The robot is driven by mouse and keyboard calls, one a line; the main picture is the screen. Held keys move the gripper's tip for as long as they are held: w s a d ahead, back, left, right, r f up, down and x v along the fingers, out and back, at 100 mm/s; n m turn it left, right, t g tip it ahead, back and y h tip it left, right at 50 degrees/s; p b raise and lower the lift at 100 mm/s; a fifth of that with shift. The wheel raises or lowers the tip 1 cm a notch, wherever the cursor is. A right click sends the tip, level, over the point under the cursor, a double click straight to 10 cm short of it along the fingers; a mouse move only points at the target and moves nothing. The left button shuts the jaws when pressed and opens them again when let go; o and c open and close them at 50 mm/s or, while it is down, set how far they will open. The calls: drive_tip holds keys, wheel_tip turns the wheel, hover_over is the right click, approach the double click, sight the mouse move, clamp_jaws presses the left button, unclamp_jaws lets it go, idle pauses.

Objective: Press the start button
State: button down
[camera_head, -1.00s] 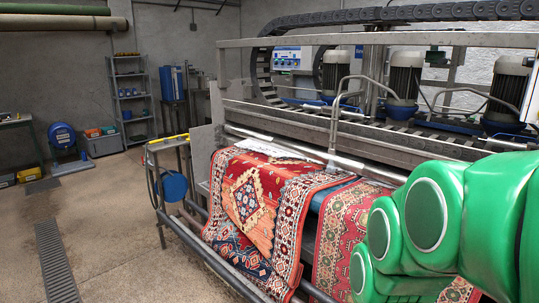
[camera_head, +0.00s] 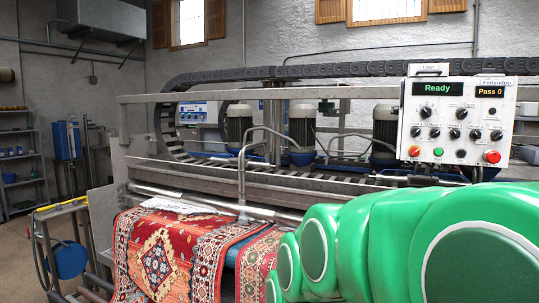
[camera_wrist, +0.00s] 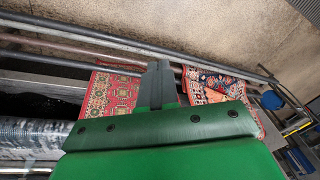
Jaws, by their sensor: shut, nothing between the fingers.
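The control panel (camera_head: 457,122) is a white box at the right of the head view, with displays reading "Ready" and "Pass 0". A small green button (camera_head: 438,152) sits on its lower row, apparently the start button. A small red-orange button (camera_head: 414,151) is to its left, and a larger red button (camera_head: 491,156) is at the lower right. My gripper (camera_wrist: 160,68) shows in the wrist view, shut and empty, over the rugs and rails. It does not show in the head view, where my green arm fills the lower right. The panel is not in the wrist view.
The rug scrubber carries a long front frame rail (camera_head: 215,202), motors (camera_head: 303,125) and a cable chain (camera_head: 290,72). A red patterned rug (camera_head: 165,255) hangs over its front. A side stand with a blue drum (camera_head: 68,260) is at the left.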

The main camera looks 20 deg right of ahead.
drive_tip(key=w+d+r+m+t+h, duration=0.1)
drive_tip(key=w+d+r+m+t, duration=0.4)
drive_tip(key=w+d+r, duration=0.55)
drive_tip(key=w+d+r+m+t+h, duration=0.2)
drive_tip(key=w+d+r+m+t, duration=0.4)
drive_tip(key=w+d, duration=0.7)
drive_tip(key=s+d+r+m+h, duration=0.2)
drive_tip(key=d+r+m+h, duration=0.1)
drive_tip(key=d, duration=0.8)
drive_tip(key=s+d+r+m+h, duration=0.2)
drive_tip(key=d+r+m+h, duration=0.2)
drive_tip(key=d, duration=0.7)
drive_tip(key=s+d+r+m+h, duration=0.2)
drive_tip(key=d+r+m+h, duration=0.2)
drive_tip(key=d, duration=0.7)
wheel_tip(320, 180, up, 3)
drive_tip(key=shift+d+f+m, duration=0.1)
drive_tip(key=shift+d+m, duration=0.3)
drive_tip(key=shift+m, duration=0.6)
drive_tip(key=shift+w, duration=0.15)
